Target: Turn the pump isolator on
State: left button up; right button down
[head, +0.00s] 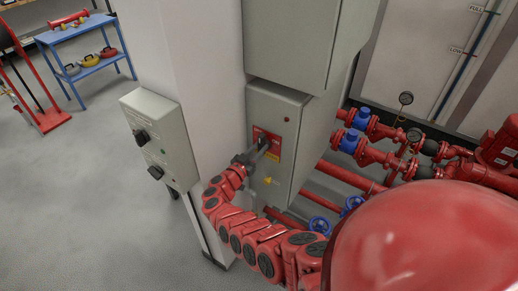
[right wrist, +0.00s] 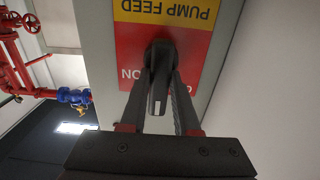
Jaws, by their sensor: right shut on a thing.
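The pump isolator is a black rotary handle (head: 263,140) on a red plate (head: 274,147), on the front of a grey cabinet (head: 287,102). In the right wrist view the black handle (right wrist: 158,75) stands between the two fingers of my right gripper (right wrist: 160,112), which is shut on it. There the picture is upside down: the handle's white-marked tip points down, between the word ON at left and partly hidden lettering at right. A yellow PUMP FEED label (right wrist: 168,12) adjoins the red plate. In the head view my right gripper (head: 257,150) reaches the handle. My left gripper is out of view.
A grey box with black knobs (head: 158,136) is on the white pillar at left. Red pipes with blue valves (head: 350,141) run right of the cabinet. A blue trolley (head: 85,45) stands at the back left.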

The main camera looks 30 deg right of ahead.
jog(key=shift+f, duration=0.1)
dwell(0.5)
jog(key=shift+s+d+f+m+b, duration=0.1)
jog(key=shift+s+f+m+b, duration=0.15)
jog(key=shift+m+b, duration=2.75)
jog(key=shift+s+d+f+m+b, duration=0.1)
jog(key=shift+s+f+m+b, duration=0.15)
jog(key=shift+m+b, duration=2.8)
jog(key=shift+s+d+f+m+b, duration=0.1)
jog(key=shift+s+f+m+b, duration=0.15)
jog(key=shift+m+b, duration=2.75)
jog(key=c, duration=0.6)
grip_release()
jog(key=shift+c, duration=0.2)
jog(key=shift+a, duration=0.15)
